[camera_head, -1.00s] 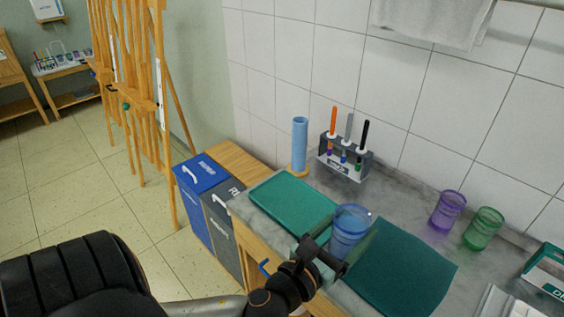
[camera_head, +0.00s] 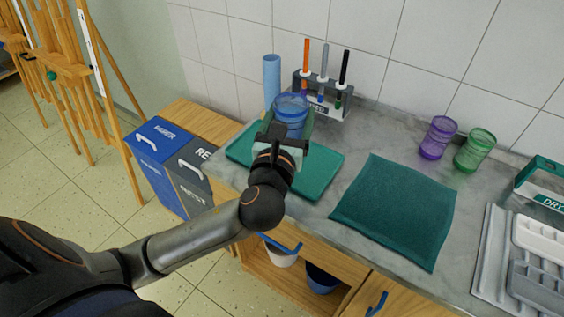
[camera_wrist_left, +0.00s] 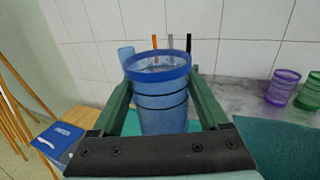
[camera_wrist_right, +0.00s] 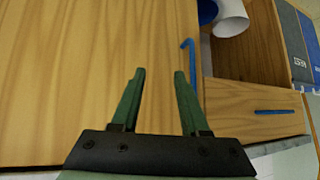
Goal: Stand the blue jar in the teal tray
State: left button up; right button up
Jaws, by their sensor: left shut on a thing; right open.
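The blue jar (camera_head: 291,108) is see-through with a darker blue rim and stands upright between the fingers of my left gripper (camera_head: 287,128), which is shut on it. In the left wrist view the jar (camera_wrist_left: 161,95) fills the space between the two green fingers. The teal tray (camera_head: 322,176) lies flat on the counter, and the jar is over its back part in the head view. The jar's base is hidden by my gripper, so I cannot tell whether it touches the tray. My right gripper (camera_wrist_right: 158,88) is open and empty in front of a wooden cabinet front.
A pen rack (camera_head: 322,97) and a blue roll (camera_head: 272,78) stand just behind the tray. A teal cloth (camera_head: 394,210) lies to its right. Purple (camera_head: 438,138) and green (camera_head: 474,151) jars stand near the wall. A grey divided tray (camera_head: 530,262) is at the right.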

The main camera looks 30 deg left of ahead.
pick_arm(q)
jog(key=shift+w, duration=0.35)
jog(key=shift+w+a+y, duration=0.15)
jog(key=shift+a+y, duration=0.1)
jog(key=shift+y, duration=0.05)
jog(key=w+a+f+b, duration=0.1)
jog(key=w+a+f, duration=0.1)
jog(key=a+f, duration=0.2)
jog(key=w+a+f+b, duration=0.2)
jog(key=a+f, duration=0.2)
jog(key=w+a+f+b, duration=0.2)
jog(key=a+f, duration=0.2)
jog(key=shift+w+f, duration=0.15)
jog(key=shift+f, duration=0.35)
jog(key=shift+r, duration=0.1)
jog(key=o, duration=1.2)
jog(key=shift+f, duration=0.2)
jog(key=shift+o, duration=0.2)
pick_arm(e)
jog(key=shift+y, duration=0.4)
jog(key=w+a+f, duration=0.2)
jog(key=f, duration=0.1)
jog(key=shift+a, duration=0.4)
